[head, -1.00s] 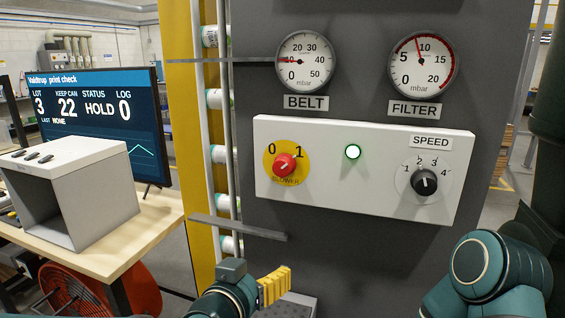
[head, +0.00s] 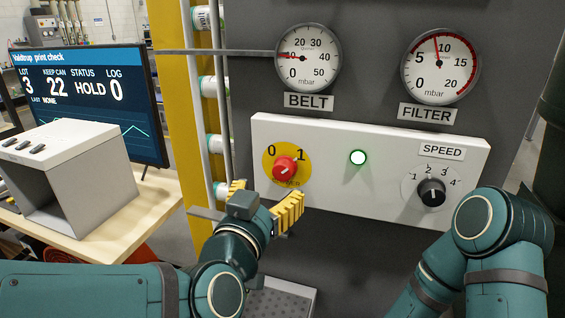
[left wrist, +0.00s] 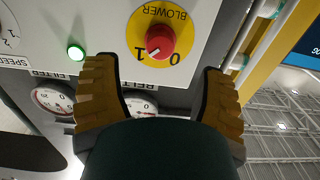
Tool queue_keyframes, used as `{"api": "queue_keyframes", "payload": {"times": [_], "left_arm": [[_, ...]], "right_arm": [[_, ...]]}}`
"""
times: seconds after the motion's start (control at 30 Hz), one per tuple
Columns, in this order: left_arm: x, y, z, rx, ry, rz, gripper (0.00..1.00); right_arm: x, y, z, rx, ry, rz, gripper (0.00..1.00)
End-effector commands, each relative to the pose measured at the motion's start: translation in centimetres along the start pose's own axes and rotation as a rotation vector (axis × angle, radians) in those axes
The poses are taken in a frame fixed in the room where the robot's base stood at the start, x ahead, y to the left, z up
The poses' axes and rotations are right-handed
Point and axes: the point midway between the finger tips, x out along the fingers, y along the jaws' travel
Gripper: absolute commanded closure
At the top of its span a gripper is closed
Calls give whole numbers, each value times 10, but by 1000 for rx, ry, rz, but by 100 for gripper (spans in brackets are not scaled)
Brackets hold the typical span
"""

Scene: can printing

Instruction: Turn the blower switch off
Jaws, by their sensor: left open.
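The blower switch (head: 285,169) is a red knob on a yellow disc at the left of the white panel. Its disc reads 0 at upper left and 1 at upper right in the head view. In the left wrist view the knob (left wrist: 160,40) appears upside down, with its pale mark toward the 1. My left gripper (head: 268,197) is open and empty, just below the switch in the head view. In the left wrist view its yellow fingers (left wrist: 158,68) stand apart on either side of the disc, not touching the knob. My right gripper is out of view.
The white panel (head: 338,200) also carries a lit green lamp (head: 358,158) and a black speed knob (head: 432,192). Belt (head: 308,58) and filter (head: 440,64) gauges sit above. A thin grey bar (head: 215,52) runs left of the belt gauge. A monitor (head: 95,95) stands left.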

Motion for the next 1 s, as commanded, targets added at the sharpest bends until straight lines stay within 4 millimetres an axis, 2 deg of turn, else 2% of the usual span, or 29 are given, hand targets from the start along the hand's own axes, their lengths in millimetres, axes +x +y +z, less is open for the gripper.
{"api": "queue_keyframes", "payload": {"times": [0.03, 0.2, 0.4, 0.6, 0.87, 0.9, 0.97, 1.0], "left_arm": [[11, 0, 0, -2, -1, -1, 30], [41, 0, 1, -1, -1, -2, 30], [67, -1, 0, 0, 0, -2, 30], [77, -1, 0, 0, 1, -2, 30], [78, -1, 0, 0, 1, -2, 30], [78, -1, 0, 0, 1, -2, 35], [78, -1, 0, 0, 1, -2, 56], [78, -1, 0, 0, 1, -2, 70]], "right_arm": [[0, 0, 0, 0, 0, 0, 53], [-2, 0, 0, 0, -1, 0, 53], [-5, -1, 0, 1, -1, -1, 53], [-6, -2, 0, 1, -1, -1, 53], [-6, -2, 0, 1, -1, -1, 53], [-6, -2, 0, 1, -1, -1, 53], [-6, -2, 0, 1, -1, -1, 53], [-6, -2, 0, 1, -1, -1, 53]]}}
